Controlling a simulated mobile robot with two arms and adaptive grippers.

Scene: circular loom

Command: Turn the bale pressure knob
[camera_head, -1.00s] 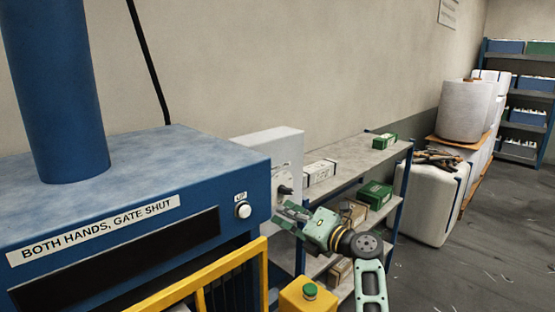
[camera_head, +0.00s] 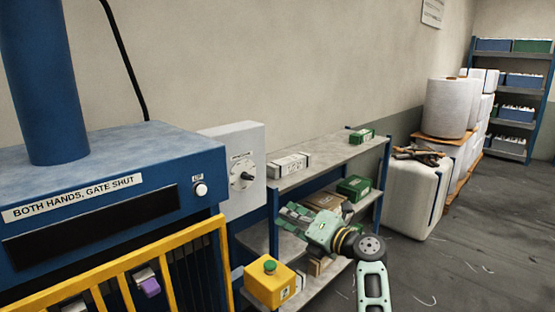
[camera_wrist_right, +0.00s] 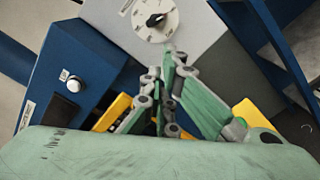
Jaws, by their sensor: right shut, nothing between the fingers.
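The bale pressure knob (camera_head: 245,176) is a dark pointer knob on a pale round dial, on the grey box at the right side of the blue press. In the right wrist view the knob (camera_wrist_right: 156,20) shows near the top, with scale marks around its dial. My right gripper (camera_head: 290,216) is in front of the shelf, right of and lower than the dial, apart from it. In the right wrist view its fingers (camera_wrist_right: 165,62) are together, below the knob, with nothing between them. My left gripper is not in view.
The blue press (camera_head: 110,205) carries a white push button (camera_head: 200,189). A yellow gate (camera_head: 125,265) stands before it. A yellow box with a green button (camera_head: 269,285) is low, below the dial. A shelf with boxes (camera_head: 320,164) stands right of the dial.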

